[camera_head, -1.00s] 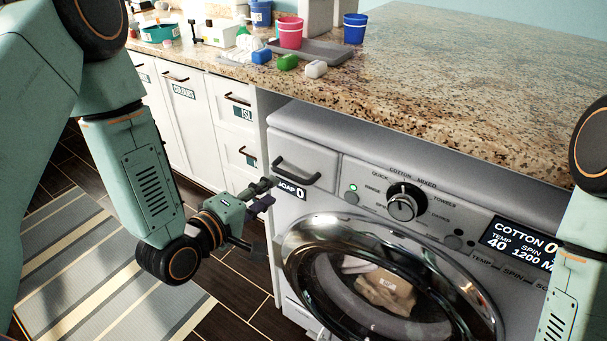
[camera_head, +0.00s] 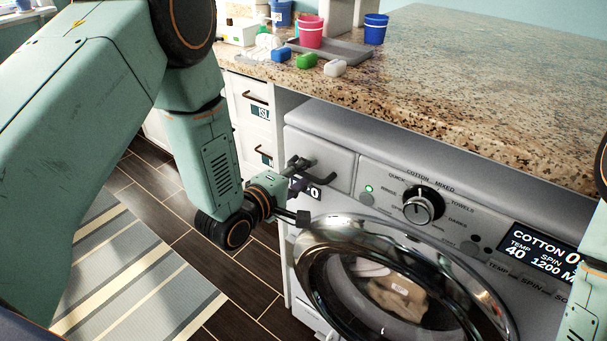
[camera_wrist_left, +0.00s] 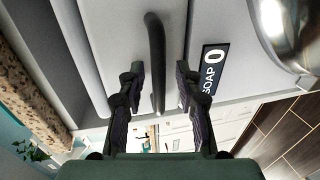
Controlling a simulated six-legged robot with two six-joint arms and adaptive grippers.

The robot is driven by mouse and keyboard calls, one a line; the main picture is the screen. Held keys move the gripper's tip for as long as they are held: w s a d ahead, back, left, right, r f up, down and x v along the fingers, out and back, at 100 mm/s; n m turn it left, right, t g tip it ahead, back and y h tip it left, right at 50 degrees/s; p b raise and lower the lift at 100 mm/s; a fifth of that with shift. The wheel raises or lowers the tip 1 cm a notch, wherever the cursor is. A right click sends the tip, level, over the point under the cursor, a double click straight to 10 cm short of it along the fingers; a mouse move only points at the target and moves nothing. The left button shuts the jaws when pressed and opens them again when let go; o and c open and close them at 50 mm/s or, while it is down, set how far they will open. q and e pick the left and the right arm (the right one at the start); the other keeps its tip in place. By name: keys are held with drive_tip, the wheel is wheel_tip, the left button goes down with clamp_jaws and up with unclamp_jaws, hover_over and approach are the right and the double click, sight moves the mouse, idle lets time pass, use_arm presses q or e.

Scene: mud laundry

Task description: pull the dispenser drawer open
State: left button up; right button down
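The dispenser drawer (camera_head: 322,155) is a grey panel at the upper left of the washing machine's front, and it looks shut. Its dark bar handle (camera_wrist_left: 156,62) runs between the two fingers of my left gripper (camera_wrist_left: 158,88) in the left wrist view. The fingers are open, one on each side of the bar, with visible gaps. In the head view my left gripper (camera_head: 298,190) is at the drawer's front and hides most of the handle and part of the SOAP label. The label shows "SOAP 0" (camera_wrist_left: 210,70) in the wrist view. My right gripper is out of view.
The washer's round door (camera_head: 395,285) lies just below and right of my left gripper. The granite worktop (camera_head: 470,90) overhangs above, holding a pink cup (camera_head: 311,32), a blue cup (camera_head: 376,29) and coloured blocks. A striped rug (camera_head: 140,285) lies on the floor at left.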

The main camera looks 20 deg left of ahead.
use_arm(q)
drive_tip(key=shift+d, duration=0.25)
drive_tip(key=shift+c, duration=1.1)
drive_tip(key=shift+a, duration=0.2)
drive_tip(key=c, duration=0.4)
clamp_jaws()
drive_tip(key=shift+d, duration=0.1)
